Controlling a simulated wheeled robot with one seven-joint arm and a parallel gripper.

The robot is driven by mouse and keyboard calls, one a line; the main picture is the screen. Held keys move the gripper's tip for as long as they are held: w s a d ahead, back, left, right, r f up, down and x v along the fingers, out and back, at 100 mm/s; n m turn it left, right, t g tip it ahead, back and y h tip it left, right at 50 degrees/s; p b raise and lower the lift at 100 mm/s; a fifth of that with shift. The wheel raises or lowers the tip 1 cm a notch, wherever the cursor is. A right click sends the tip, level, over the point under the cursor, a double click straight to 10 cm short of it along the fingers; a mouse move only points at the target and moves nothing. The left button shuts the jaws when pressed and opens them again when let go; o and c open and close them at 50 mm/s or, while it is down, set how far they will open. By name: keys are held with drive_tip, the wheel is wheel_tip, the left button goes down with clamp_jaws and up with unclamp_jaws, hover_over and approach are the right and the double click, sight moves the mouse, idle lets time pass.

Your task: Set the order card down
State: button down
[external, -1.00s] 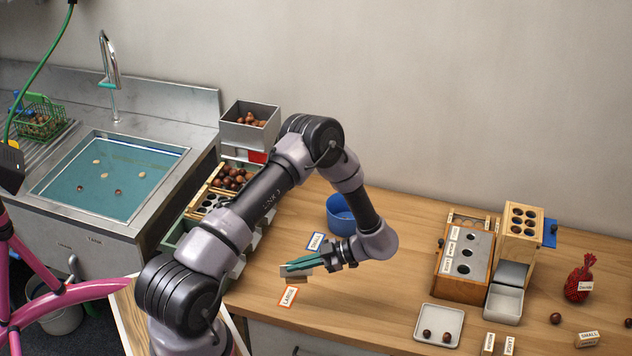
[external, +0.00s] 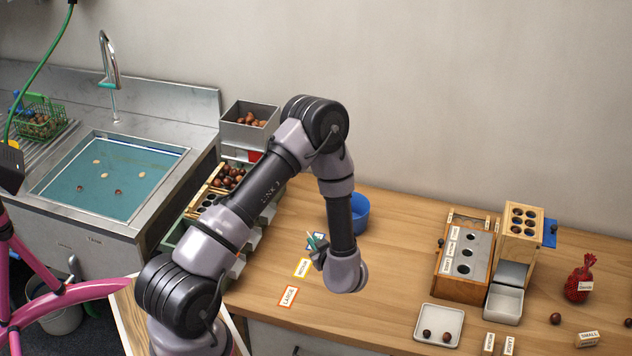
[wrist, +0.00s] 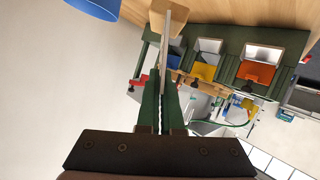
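My gripper (wrist: 166,88) has its green fingers close together around a thin pale card, the order card (wrist: 175,42), seen nearly edge-on in the wrist view. Its printed face cannot be read. A tan wooden piece (wrist: 158,22) shows beside the card's far end; I cannot tell whether it belongs to it. In the external view my gripper (external: 316,243) is above the table by the blue-edged card (external: 313,237), which it partly covers. The yellow-edged MEDIUM card (external: 302,267) and red-edged LARGE card (external: 288,295) lie in front of it on the wooden table (external: 385,250).
A blue bowl (external: 360,214) stands behind my wrist. A green rack (wrist: 226,42) with coloured openings fills the upper wrist view. To the right are a wooden sorting box (external: 462,275), a white tray (external: 428,336) with two chestnuts and a red net bag (external: 580,280). The table's middle is clear.

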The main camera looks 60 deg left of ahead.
wheel_tip(320, 180, down, 11)
idle(0.5)
drive_tip(key=shift+f, duration=0.15)
drive_tip(key=c, duration=1.1)
unclamp_jaws()
